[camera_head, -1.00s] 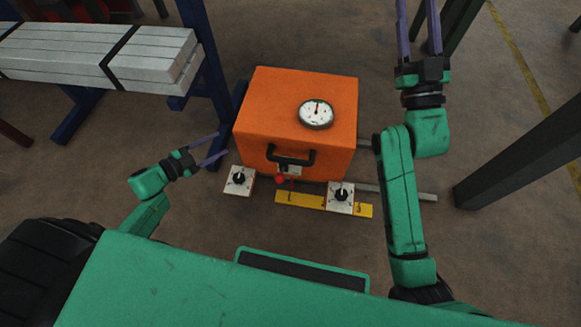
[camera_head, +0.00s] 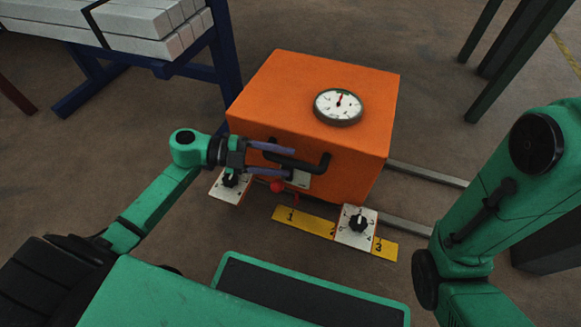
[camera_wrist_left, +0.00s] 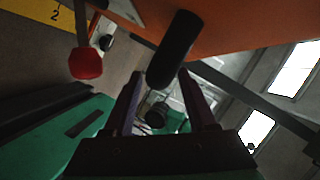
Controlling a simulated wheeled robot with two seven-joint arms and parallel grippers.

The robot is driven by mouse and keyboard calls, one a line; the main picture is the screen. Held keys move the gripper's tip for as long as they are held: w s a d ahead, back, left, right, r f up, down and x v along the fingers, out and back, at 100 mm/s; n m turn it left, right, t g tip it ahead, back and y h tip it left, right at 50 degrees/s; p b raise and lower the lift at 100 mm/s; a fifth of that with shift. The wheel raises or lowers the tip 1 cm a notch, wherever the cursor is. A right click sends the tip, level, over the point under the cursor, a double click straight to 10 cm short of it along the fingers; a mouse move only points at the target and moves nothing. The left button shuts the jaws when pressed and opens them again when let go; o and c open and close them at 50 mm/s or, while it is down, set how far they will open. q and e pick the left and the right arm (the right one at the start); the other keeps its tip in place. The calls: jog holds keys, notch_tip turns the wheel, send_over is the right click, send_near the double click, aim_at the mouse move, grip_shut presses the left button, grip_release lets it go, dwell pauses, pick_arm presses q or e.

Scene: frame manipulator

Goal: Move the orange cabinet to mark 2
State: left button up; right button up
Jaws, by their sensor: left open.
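The orange cabinet (camera_head: 290,90) stands on the floor ahead, with a round dial (camera_head: 338,105) on top. Its black front handle (camera_head: 315,168) also shows in the left wrist view (camera_wrist_left: 175,50). A yellow strip (camera_head: 305,224) in front carries marks 1, 2 and 3; mark 2 (camera_head: 333,233) lies beside a white knob plate. My left gripper (camera_head: 291,162) is open at the handle's left part. In the left wrist view its fingertips (camera_wrist_left: 160,76) lie on either side of the handle's near end; contact cannot be told. My right gripper is out of view.
White plates with black knobs stand at the cabinet's front left (camera_head: 230,184) and front right (camera_head: 357,226). A red knob (camera_head: 277,187) sits below the handle. Metal rails (camera_head: 425,175) run out to the right. A blue rack with pale bars (camera_head: 150,25) stands at back left.

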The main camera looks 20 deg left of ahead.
pick_arm(q)
jog(key=x, duration=0.2)
jog(key=shift+w+d+f, duration=0.1)
jog(key=shift+d, duration=0.15)
grip_shut()
dwell(1.2)
